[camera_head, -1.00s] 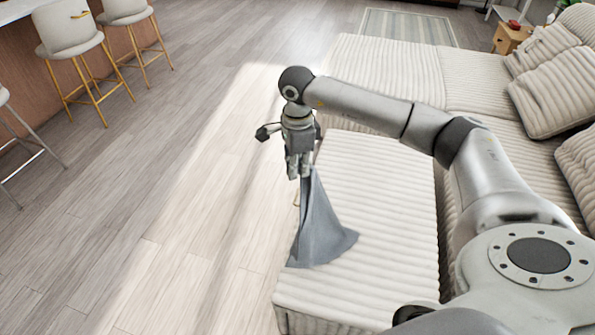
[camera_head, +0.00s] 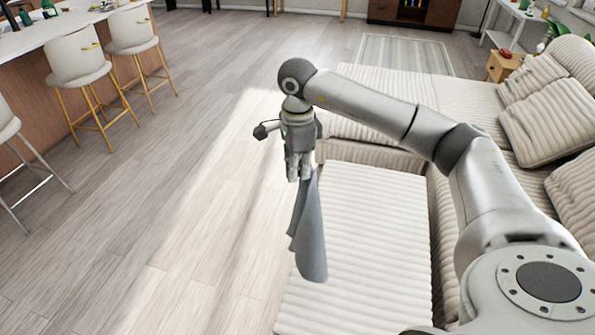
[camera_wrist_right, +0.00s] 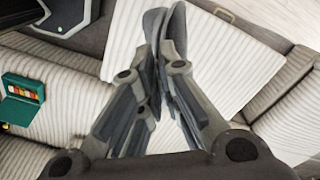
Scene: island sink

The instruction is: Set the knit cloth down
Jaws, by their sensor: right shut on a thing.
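The knit cloth (camera_head: 310,235) is grey and hangs down in a narrow drape from my right gripper (camera_head: 298,176). In the head view it hangs in front of the left edge of the cream ribbed sofa seat (camera_head: 365,235). Whether its lower end touches the seat cannot be told. In the right wrist view, the fingers of my right gripper (camera_wrist_right: 160,60) are closed on the cloth (camera_wrist_right: 166,22), which shows at the fingertips. My left gripper is not in view.
Sofa cushions (camera_head: 545,120) lie at the right. Bar stools (camera_head: 80,65) stand by the island (camera_head: 30,60) at the left. The wooden floor (camera_head: 170,200) between is clear. The wrist view shows a small green box (camera_wrist_right: 22,98) on a ribbed surface.

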